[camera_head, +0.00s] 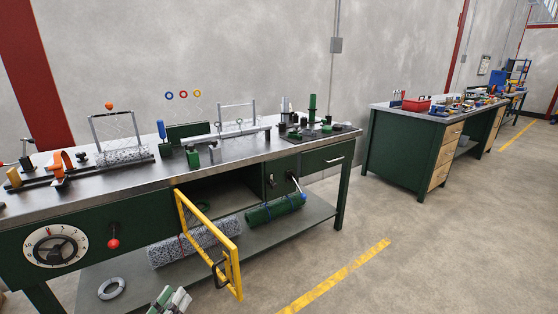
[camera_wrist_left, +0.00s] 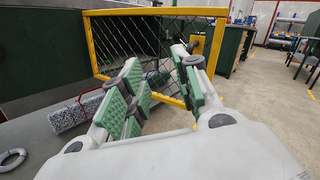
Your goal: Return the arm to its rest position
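My left gripper (camera_head: 170,299) shows at the bottom edge of the head view, in front of the workbench. In the left wrist view the same gripper (camera_wrist_left: 160,82) has its green-padded fingers apart, with nothing held between them. Beyond the fingers is a yellow-framed mesh gate (camera_head: 237,270), swung out from the bench; its yellow frame (camera_wrist_left: 92,48) also shows in the wrist view. The gate has a dark handle (camera_head: 219,274). I cannot tell the exact distance between fingers and gate. My right gripper is in neither view.
The green workbench (camera_head: 205,168) carries several tools and fixtures. Its lower shelf (camera_head: 235,232) holds a grey mesh roll (camera_head: 168,252), a green roll (camera_head: 275,208) and a wire coil (camera_head: 111,288). A second bench (camera_head: 396,147) stands at right. Floor on the right is clear.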

